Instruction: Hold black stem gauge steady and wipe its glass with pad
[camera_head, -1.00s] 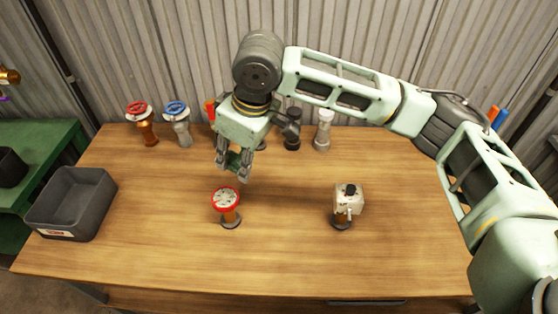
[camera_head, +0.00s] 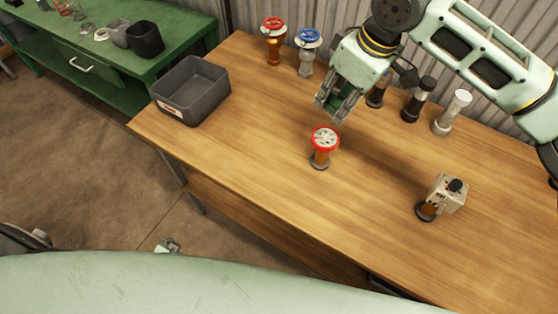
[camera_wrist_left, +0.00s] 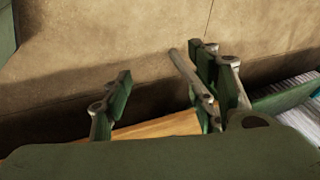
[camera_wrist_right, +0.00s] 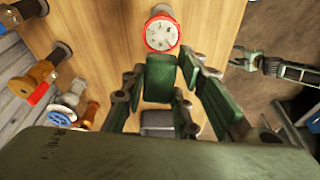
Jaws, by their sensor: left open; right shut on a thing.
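A round white dial with a red rim (camera_head: 325,138) stands on an orange stem with a dark base on the table; it also shows in the right wrist view (camera_wrist_right: 161,33). A black-stemmed fitting (camera_head: 418,98) stands upright in the back row; I cannot make out a glass on it. My right gripper (camera_head: 338,103) is above the table, behind the dial and apart from it. It is shut on a dark green block (camera_wrist_right: 160,78), apparently the pad. My left gripper (camera_wrist_left: 160,92) is open and empty, beyond the table's front edge over the floor.
Red-handled (camera_head: 274,40) and blue-handled (camera_head: 307,50) valves and a pale-topped fitting (camera_head: 453,112) stand along the wall. A white box with a black knob (camera_head: 447,193) stands front right. A grey bin (camera_head: 192,92) sits at the table's left end. The wooden middle is mostly clear.

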